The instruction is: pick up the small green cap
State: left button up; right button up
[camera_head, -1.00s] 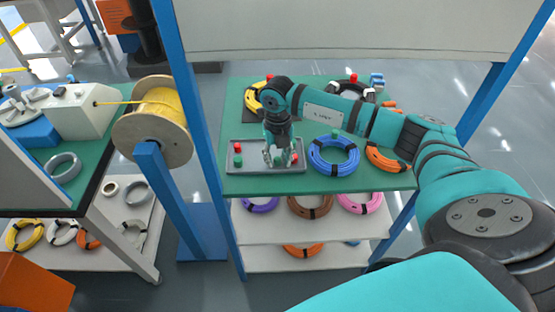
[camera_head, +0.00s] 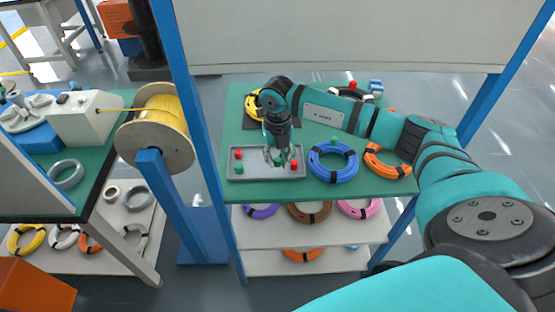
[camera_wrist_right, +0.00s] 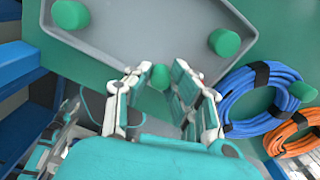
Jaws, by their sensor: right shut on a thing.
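My right gripper (camera_head: 279,160) is over the grey tray (camera_head: 262,178) on the green table top. In the right wrist view my right gripper (camera_wrist_right: 155,80) is shut on a small green cap (camera_wrist_right: 160,77), held between its fingertips. The grip is hard to make out in the head view. Another green cap (camera_head: 239,169) and red caps (camera_head: 238,154) (camera_head: 294,165) are in the tray. In the right wrist view, two green caps (camera_wrist_right: 70,14) (camera_wrist_right: 224,42) show in the tray. My left gripper is out of view.
A blue cable coil (camera_head: 333,172) and an orange coil (camera_head: 398,168) lie right of the tray. A blue frame post (camera_head: 205,125) stands left of the table. A yellow cable spool (camera_head: 160,120) is further left.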

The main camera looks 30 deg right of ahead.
jog(key=shift+w+d+r, duration=0.15)
jog(key=shift+d+r, duration=0.15)
jog(key=shift+r, duration=0.25)
jog(key=w+d+b, duration=0.1)
jog(key=w+d, duration=0.1)
jog(key=d, duration=0.2)
jog(key=w+d+b, duration=0.2)
jog(key=d, duration=0.2)
jog(key=w+d+r+b, duration=0.1)
jog(key=w+d+b, duration=0.1)
jog(key=w+d, duration=0.1)
jog(key=shift+d+r, duration=0.1)
jog(key=shift+d, duration=0.7)
jog(key=shift+w+d+r, duration=0.1)
jog(key=shift+w+d, duration=0.05)
jog(key=shift+d, duration=0.3)
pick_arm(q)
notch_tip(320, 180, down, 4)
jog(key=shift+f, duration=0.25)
pick_arm(e)
jog(key=shift+o, duration=0.5)
jog(key=shift+c, duration=1.1)
